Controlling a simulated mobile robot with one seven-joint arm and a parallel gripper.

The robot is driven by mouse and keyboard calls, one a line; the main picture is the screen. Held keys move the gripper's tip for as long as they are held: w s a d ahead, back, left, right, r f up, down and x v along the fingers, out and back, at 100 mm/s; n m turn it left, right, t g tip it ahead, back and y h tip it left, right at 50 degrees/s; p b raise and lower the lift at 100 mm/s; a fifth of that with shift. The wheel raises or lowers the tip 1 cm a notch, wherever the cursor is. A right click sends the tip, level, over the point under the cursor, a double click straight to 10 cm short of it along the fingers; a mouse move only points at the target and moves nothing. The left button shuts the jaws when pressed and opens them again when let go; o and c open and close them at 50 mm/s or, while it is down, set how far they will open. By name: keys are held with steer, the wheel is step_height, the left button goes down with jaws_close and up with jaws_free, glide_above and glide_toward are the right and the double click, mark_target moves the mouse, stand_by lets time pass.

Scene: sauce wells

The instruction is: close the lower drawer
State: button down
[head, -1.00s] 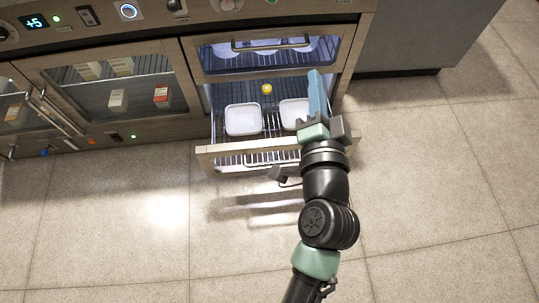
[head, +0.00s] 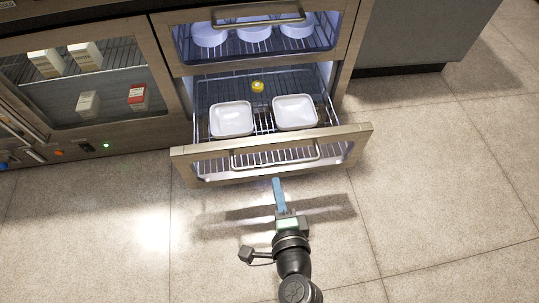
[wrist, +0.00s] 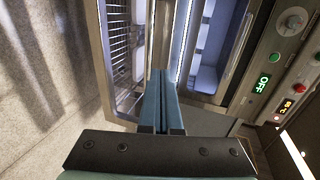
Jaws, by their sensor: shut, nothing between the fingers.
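The lower drawer (head: 186,160) stands pulled out from the cabinet in the head view. It is a wire rack with a framed front and a bar handle (head: 275,155). Two white square dishes (head: 232,119) and (head: 295,112) and a small yellow item (head: 258,86) are in it. My gripper (head: 277,183) is shut and empty, its blue fingers in front of the drawer's front and pointing at it. I cannot tell whether they touch it. In the wrist view the shut fingers (wrist: 161,90) point toward the drawer (wrist: 105,60), which appears sideways.
The upper drawer (head: 255,62) above is shut, with white bowls behind its glass. A glass-fronted compartment (head: 90,80) with small boxes is at the left. A grey cabinet (head: 420,35) stands at the right. The tiled floor (head: 430,180) is clear at the right.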

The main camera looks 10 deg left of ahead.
steer(key=b, duration=0.2)
glide_toward(268, 146)
steer(key=x, duration=0.5)
steer(key=shift+w+f, duration=0.15)
steer(key=shift+f, duration=0.05)
steer(key=shift+w+a+b, duration=0.25)
steer(key=shift+w+b, duration=0.05)
steer(key=shift+w, duration=0.2)
